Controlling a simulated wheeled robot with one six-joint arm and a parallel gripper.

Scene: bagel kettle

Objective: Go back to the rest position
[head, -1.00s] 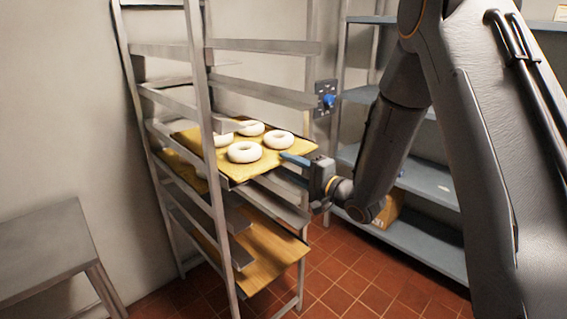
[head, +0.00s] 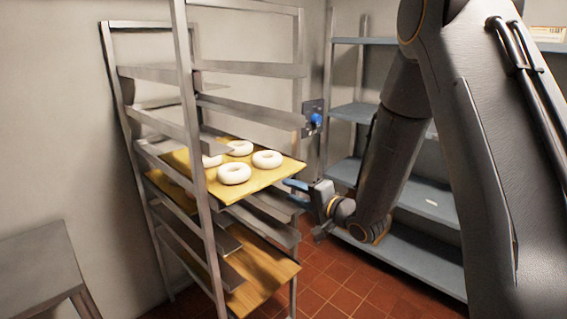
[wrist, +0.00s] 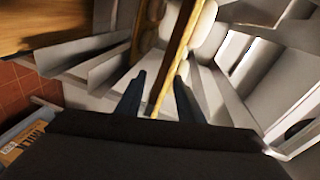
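My gripper (head: 292,186) is beside the right end of a yellow board (head: 262,180) in the metal rack, slightly below its edge in the head view. In the wrist view its two blue fingers (wrist: 159,80) are spread apart, with the board's edge (wrist: 172,70) showing in line with the gap and clear space on both sides. The fingers are not closed on it. White ring-shaped bagels (head: 234,173) lie on the board; several show. Whether the fingertips still overlap the board's edge is hard to tell.
The metal rack (head: 190,120) has open rails above and a wooden board (head: 262,270) lower down. Blue-grey shelves (head: 425,200) stand behind my arm at right. A grey table (head: 40,265) is at lower left. Red tiled floor (head: 335,280) shows between the rack and the shelves.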

